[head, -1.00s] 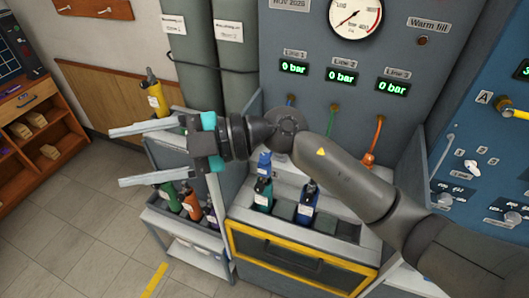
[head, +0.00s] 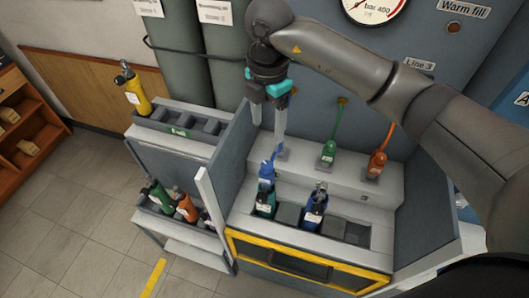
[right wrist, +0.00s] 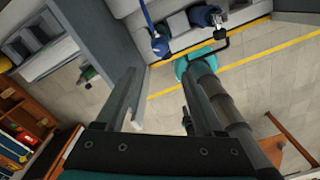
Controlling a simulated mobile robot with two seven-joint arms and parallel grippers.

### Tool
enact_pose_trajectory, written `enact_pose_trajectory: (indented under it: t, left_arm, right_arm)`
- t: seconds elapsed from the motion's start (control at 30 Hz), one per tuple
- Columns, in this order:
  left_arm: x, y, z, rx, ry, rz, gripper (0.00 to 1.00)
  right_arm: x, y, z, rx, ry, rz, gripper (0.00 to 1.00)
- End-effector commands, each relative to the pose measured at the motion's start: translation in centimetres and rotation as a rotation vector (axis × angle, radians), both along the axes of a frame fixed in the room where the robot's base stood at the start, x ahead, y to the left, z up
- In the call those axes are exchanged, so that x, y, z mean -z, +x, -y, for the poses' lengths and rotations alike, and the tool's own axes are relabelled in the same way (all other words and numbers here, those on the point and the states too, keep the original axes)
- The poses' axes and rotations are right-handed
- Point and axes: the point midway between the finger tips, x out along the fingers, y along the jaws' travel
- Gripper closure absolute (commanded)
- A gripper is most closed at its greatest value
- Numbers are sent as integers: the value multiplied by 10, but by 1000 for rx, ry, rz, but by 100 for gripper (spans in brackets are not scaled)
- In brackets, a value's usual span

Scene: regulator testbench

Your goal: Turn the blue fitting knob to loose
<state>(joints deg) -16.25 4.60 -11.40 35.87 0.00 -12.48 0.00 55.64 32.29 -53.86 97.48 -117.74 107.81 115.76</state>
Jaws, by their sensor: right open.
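In the right wrist view the blue fitting (right wrist: 160,44) shows beyond the open fingers (right wrist: 160,108), near the left one. I cannot tell the knob's setting. My left gripper is not in view.
The green fitting (head: 328,152) and orange fitting (head: 376,164) stand to the right. A teal bottle (head: 264,204) and a blue bottle (head: 314,207) stand in front. A side rack (head: 160,143) with a yellow bottle (head: 134,92) is at left.

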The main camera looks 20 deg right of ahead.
Motion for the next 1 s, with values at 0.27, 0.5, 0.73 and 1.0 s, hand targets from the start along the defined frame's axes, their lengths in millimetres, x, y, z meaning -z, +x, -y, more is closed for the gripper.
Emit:
enact_pose_trajectory:
  t: [0.27,0.5,0.73,1.0]
  left_arm:
    - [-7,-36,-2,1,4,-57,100]
    - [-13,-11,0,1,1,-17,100]
    - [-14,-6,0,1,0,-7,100]
    - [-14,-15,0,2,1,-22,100]
  right_arm:
    - [59,-2,-1,-2,1,-7,30]
    - [107,-2,-1,-3,2,-5,30]
    - [133,-1,-1,-3,2,-2,30]
    - [138,-1,-1,-5,3,0,30]
